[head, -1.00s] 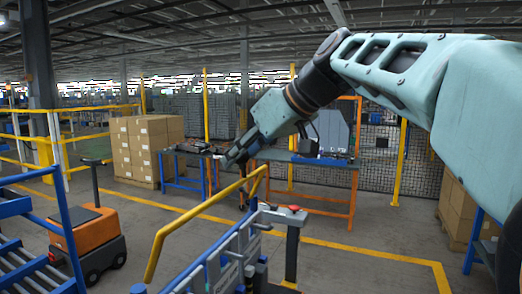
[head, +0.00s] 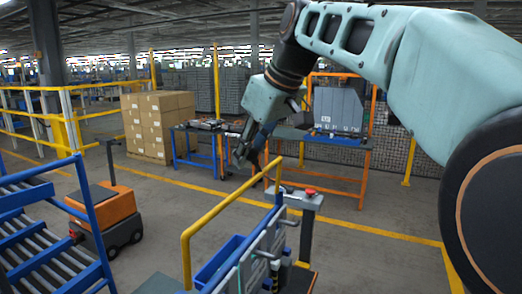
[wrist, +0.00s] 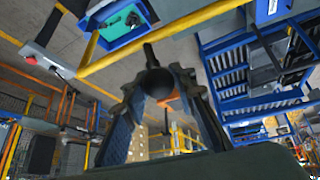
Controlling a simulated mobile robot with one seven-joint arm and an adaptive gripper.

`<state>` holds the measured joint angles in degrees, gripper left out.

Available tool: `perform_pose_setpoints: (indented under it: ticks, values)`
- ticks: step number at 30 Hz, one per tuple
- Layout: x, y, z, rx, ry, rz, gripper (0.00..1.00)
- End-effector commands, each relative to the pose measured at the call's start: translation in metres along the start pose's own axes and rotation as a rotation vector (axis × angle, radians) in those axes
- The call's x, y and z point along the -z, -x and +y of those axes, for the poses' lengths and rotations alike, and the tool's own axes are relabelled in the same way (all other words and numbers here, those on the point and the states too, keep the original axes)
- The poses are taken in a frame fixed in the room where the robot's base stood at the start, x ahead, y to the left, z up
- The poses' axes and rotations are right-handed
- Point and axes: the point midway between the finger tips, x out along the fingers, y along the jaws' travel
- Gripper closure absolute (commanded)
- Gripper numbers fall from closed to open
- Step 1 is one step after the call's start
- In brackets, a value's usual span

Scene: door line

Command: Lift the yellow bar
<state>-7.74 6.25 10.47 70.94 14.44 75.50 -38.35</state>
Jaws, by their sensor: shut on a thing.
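The yellow bar (head: 228,201) is a bent tube that slopes up to the right beside the blue cart in the head view. In the wrist view the yellow bar (wrist: 165,37) runs slantwise past the fingertips, apart from them. My gripper (head: 239,157) is above and left of the bar's far end in the head view. In the wrist view my gripper (wrist: 157,92) is shut on a dark rod (wrist: 149,54) with a round end between the fingers. In the head view the rod cannot be made out.
A blue cart (head: 220,262) with a red button post (head: 303,200) stands by the bar. An orange-and-black vehicle (head: 108,215) and a blue roller rack (head: 50,240) are at left. Cartons (head: 160,122) and workbenches stand behind. Grey floor between is clear.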

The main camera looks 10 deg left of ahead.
Motion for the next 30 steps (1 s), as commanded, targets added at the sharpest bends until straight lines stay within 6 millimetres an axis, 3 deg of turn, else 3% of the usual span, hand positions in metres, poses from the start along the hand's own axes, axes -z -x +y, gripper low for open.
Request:
perform_pose_setpoints:
  ticks: [8,9,13,23,30]
  values:
    - [-0.001,-0.002,-0.003,0.007,0.002,-0.004,1.00]
    - [-0.001,-0.002,-0.003,0.007,0.002,-0.005,0.73]
    - [-0.001,-0.001,-0.002,0.006,0.001,-0.004,0.59]
    - [-0.001,0.002,-0.001,0.002,0.000,-0.002,0.57]
    - [0.000,0.037,0.001,0.000,-0.001,0.001,0.57]
